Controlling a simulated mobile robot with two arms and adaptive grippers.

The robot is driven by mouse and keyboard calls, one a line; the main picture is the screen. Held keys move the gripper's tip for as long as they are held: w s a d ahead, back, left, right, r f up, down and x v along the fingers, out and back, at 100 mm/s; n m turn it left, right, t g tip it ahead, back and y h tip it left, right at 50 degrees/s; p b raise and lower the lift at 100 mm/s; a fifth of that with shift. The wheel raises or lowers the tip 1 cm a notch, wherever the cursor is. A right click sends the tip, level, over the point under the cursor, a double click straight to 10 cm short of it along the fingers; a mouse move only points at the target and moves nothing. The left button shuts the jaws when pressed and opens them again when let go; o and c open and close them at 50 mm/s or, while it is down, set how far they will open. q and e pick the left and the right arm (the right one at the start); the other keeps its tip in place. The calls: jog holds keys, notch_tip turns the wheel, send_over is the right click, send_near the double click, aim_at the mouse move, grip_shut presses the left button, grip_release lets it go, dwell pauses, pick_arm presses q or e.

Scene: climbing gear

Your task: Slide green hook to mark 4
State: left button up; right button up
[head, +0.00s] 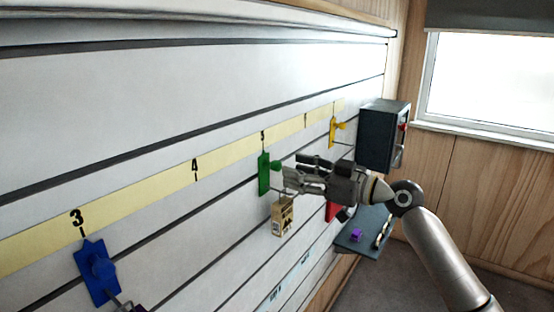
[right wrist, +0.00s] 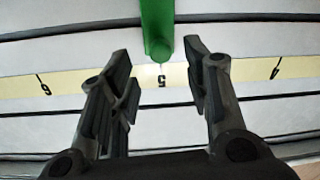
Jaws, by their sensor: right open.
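The green hook (head: 264,174) hangs on the white slatted wall just below mark 5 (head: 263,136), with its knob facing out. Mark 4 (head: 196,168) is on the yellow strip to its left, with no hook at it. My right gripper (head: 290,174) is at the green hook's right, pointing at its knob. In the right wrist view the open fingers (right wrist: 158,54) stand on either side of the green knob (right wrist: 161,50), with gaps to both. There mark 4 (right wrist: 275,68) appears at the right. My left gripper is not in view.
A blue hook (head: 97,272) is below mark 3. A yellow hook (head: 333,131) is farther right. A tan tag-like block (head: 283,217) hangs below the green hook. A dark box (head: 384,137) and a shelf (head: 362,244) with a purple piece are beyond. The strip between marks 4 and 5 is clear.

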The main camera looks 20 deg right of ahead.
aim_at(280, 167)
jog(key=p+x, duration=0.1)
jog(key=x, duration=0.3)
jog(key=shift+w+a+r+p, duration=0.15)
jog(key=shift+w+a+p, duration=0.1)
jog(key=shift+a+p, duration=0.05)
jog(key=shift+w+a, duration=0.4)
jog(key=shift+w, duration=0.2)
jog(key=shift+f, duration=0.2)
jog(key=shift+c, duration=0.2)
grip_shut()
